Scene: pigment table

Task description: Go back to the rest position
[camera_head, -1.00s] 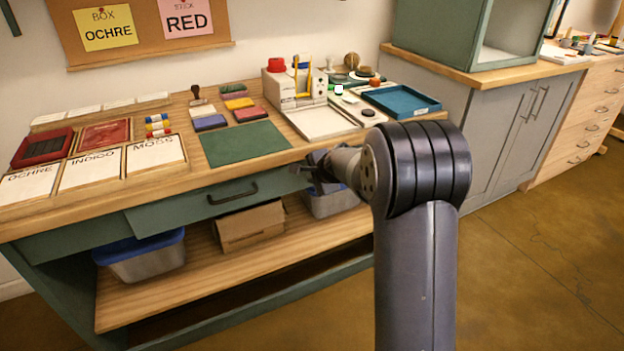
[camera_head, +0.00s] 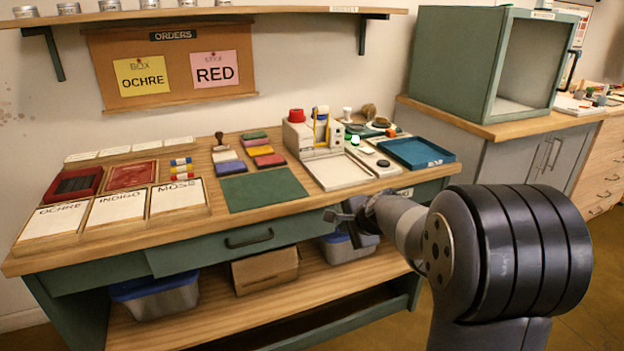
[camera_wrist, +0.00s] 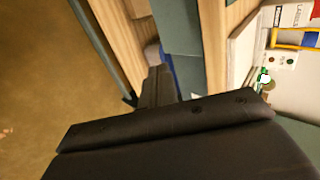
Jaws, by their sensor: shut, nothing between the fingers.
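My gripper (camera_head: 342,214) is shut and empty in the head view. It is in front of the workbench (camera_head: 110,254), near the front edge and right of the drawer handle. My arm reaches in from the lower right, with a large dark joint close to the camera. In the wrist view my gripper (camera_wrist: 158,85) points toward the bench side, and its dark body covers the lower part of the picture.
The bench bears a green mat (camera_head: 262,190), a blue tray (camera_head: 416,152), a white machine (camera_head: 312,140) and labelled boards (camera_head: 117,208). A lower shelf holds a grey bin (camera_head: 158,296) and a cardboard box (camera_head: 265,270). A green cabinet (camera_head: 455,65) stands at right. Floor is open at right.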

